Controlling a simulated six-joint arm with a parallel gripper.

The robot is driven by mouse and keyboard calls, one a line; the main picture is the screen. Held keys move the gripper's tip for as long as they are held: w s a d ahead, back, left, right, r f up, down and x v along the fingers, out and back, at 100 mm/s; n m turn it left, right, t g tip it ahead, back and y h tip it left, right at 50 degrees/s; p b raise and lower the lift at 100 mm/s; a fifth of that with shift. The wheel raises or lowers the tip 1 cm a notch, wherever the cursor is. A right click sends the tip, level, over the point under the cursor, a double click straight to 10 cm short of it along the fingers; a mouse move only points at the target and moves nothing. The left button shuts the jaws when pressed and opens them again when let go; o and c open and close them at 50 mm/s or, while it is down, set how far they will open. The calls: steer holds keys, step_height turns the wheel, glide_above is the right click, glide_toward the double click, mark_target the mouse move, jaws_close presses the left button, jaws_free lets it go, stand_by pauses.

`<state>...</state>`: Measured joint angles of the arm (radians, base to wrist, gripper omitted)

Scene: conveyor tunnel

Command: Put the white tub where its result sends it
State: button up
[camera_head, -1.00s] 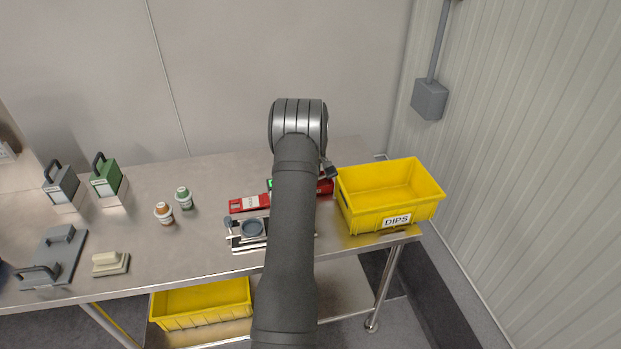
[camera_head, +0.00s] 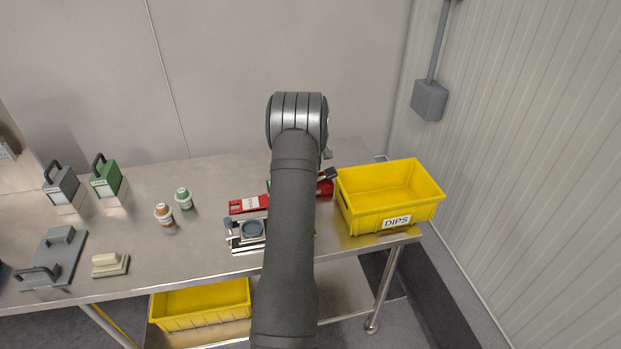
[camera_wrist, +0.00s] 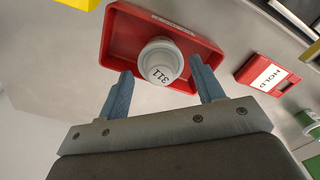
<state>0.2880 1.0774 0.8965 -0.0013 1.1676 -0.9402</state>
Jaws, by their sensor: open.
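The white tub (camera_wrist: 161,62), with "311" on its lid, stands in a red tray (camera_wrist: 118,42) in the wrist view. My gripper (camera_wrist: 160,72) is open, with its two blue-grey fingers on either side of the near part of the tub; I cannot tell whether they touch it. A red block marked HOLD (camera_wrist: 268,76) lies to the right of the tray. In the head view the red tray (camera_head: 325,188) shows only partly behind my arm, and the tub is hidden. The red HOLD block (camera_head: 249,204) lies left of my arm.
A yellow bin marked DIPS (camera_head: 390,197) stands at the table's right end, close to the tray. Orange-lidded (camera_head: 164,214) and green-lidded (camera_head: 183,198) tubs stand on the left. A yellow bin (camera_head: 201,302) is below.

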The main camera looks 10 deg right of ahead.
step_height(320, 180, up, 8)
steer(key=shift+f, duration=0.1)
stand_by(0.4)
step_height(320, 180, down, 12)
steer(key=shift+r, duration=1.8)
